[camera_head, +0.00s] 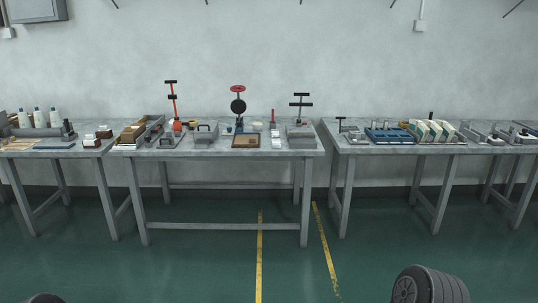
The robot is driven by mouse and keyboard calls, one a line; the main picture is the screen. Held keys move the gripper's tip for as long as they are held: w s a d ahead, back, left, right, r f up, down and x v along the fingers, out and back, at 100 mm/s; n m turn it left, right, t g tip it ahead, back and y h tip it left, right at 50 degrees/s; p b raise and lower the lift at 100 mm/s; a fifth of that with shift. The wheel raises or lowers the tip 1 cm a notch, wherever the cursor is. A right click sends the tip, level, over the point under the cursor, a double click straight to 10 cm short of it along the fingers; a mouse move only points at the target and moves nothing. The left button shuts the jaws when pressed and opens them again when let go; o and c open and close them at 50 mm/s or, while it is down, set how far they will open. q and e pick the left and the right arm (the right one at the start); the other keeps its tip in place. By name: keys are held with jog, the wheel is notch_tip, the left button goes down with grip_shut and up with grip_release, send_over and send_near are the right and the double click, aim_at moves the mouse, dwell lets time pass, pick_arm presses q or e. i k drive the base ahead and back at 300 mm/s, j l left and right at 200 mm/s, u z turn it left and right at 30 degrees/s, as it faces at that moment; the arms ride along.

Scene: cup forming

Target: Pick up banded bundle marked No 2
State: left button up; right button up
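Several upright white and green packs (433,131) stand in a row on the right table (350,149), beside a blue tray. They could be the banded bundles, but they are small and far off. I cannot read any number on them, so I cannot tell which is No 2. Neither of my grippers shows in the head view.
The middle table (220,155) holds a red-topped stand (238,92), a brown framed board (246,141) and grey boxes. The blue tray (388,135) lies left of the packs. White bottles (38,118) stand at far left.

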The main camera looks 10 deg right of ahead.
aim_at(419, 127)
jog(key=i+z, duration=0.1)
jog(key=i, duration=0.45)
jog(key=i+j+z, duration=0.1)
jog(key=i, duration=0.45)
jog(key=i+j+z, duration=0.15)
jog(key=i, duration=0.35)
jog(key=i+j+z, duration=0.1)
jog(key=i, duration=0.45)
jog(key=i+l+z, duration=0.1)
jog(key=i+z, duration=0.75)
jog(key=z, duration=0.15)
jog(key=i+j+z, duration=0.25)
jog(key=i+z, duration=0.2)
jog(key=i+l+z, duration=0.15)
jog(key=i+z, duration=0.25)
jog(key=i, duration=0.55)
jog(key=i+l+u, duration=0.15)
jog(key=i+u, duration=0.2)
jog(key=i+l+u, duration=0.75)
jog(key=i, duration=0.05)
